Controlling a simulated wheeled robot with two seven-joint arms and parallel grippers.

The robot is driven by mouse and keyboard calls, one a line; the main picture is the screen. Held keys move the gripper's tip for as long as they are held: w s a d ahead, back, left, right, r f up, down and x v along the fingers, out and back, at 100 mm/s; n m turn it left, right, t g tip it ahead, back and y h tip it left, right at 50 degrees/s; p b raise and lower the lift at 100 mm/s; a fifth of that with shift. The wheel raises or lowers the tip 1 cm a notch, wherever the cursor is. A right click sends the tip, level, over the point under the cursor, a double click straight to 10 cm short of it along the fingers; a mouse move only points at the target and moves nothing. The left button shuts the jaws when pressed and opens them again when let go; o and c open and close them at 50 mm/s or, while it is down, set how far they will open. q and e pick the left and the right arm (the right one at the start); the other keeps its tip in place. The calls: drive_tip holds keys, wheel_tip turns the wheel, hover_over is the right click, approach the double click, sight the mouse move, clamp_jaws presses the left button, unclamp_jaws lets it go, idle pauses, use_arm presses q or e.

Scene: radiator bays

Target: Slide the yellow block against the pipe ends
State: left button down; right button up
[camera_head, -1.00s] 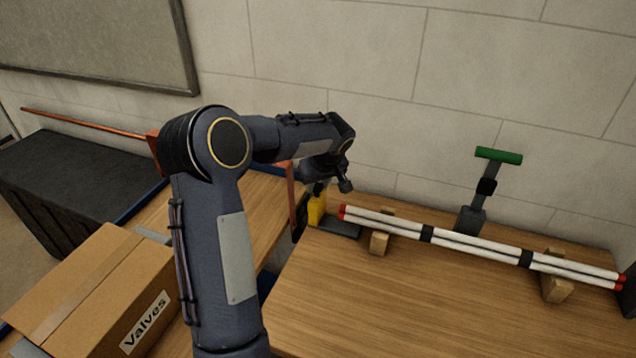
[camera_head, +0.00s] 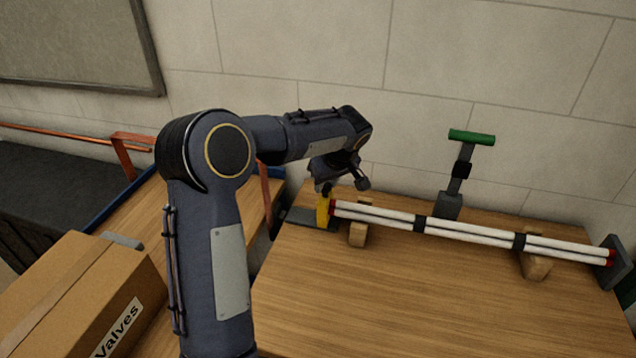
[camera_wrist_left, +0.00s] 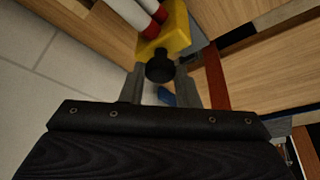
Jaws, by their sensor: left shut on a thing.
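The yellow block (camera_head: 322,211) stands upright at the left ends of the white pipes (camera_head: 470,235), on a dark grey plate (camera_head: 297,214). The red pipe ends (camera_head: 332,208) are right beside it; in the left wrist view the red ends (camera_wrist_left: 151,30) meet the face of the yellow block (camera_wrist_left: 174,36), though I cannot tell if both touch. My left gripper (camera_head: 325,188) is above the block. In the left wrist view its fingers are shut on the block's black knob (camera_wrist_left: 160,68). My right gripper is not in view.
Wooden supports (camera_head: 358,234) hold the pipes, with a grey end stop (camera_head: 613,255) at right. A green-handled clamp (camera_head: 455,175) stands behind. A cardboard box (camera_head: 85,290) and copper-coloured frame (camera_head: 130,150) are at left. The front of the wooden bench is clear.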

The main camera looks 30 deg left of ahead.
use_arm(q)
drive_tip(key=c, duration=1.1)
unclamp_jaws()
drive_tip(key=shift+r, duration=0.1)
drive_tip(key=v, duration=0.7)
drive_tip(key=shift+s+d+r, duration=0.1)
drive_tip(key=shift+d+r, duration=0.1)
drive_tip(key=shift+r, duration=0.1)
drive_tip(key=s+d+r+m+t+h, duration=0.1)
drive_tip(key=s+d+m+h, duration=0.15)
drive_tip(key=s, duration=0.55)
drive_tip(key=s+d+r+m+h, duration=0.1)
drive_tip(key=s+m+h, duration=0.15)
drive_tip(key=s, duration=0.65)
drive_tip(key=s+d+f+m+t+h, duration=0.1)
drive_tip(key=s+d+m, duration=0.1)
drive_tip(key=s+d, duration=0.1)
drive_tip(key=s+d+f+m+h+p, duration=0.1)
drive_tip(key=s+d+f+m, duration=0.1)
drive_tip(key=s, duration=0.4)
drive_tip(key=s+d+f+m+t, duration=0.1)
drive_tip(key=s+d+f+m, duration=0.1)
drive_tip(key=s+d, duration=0.1)
drive_tip(key=shift+s+d+t+h+p, duration=0.3)
drive_tip(key=shift+s+d+h+p, duration=0.1)
drive_tip(key=shift+s, duration=0.3)
